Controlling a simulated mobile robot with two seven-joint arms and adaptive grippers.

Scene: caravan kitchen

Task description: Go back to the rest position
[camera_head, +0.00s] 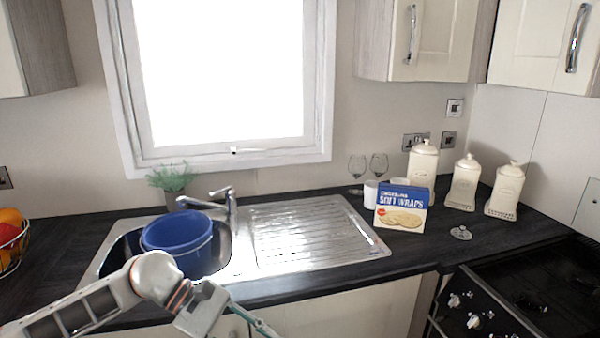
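My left arm comes in from the lower left, in front of the counter and sink. My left gripper (250,319) points down and to the right, in front of the pale cupboard fronts below the worktop. Its fingertips are at or beyond the bottom edge of the picture, so I cannot tell whether it is open or shut. I see nothing held in its visible part. My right gripper is not in view.
A blue tub (178,229) sits in the sink basin, close behind my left arm. The metal drainer (300,232) is clear. A hob (540,285) is at lower right, a fruit basket (10,240) far left.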

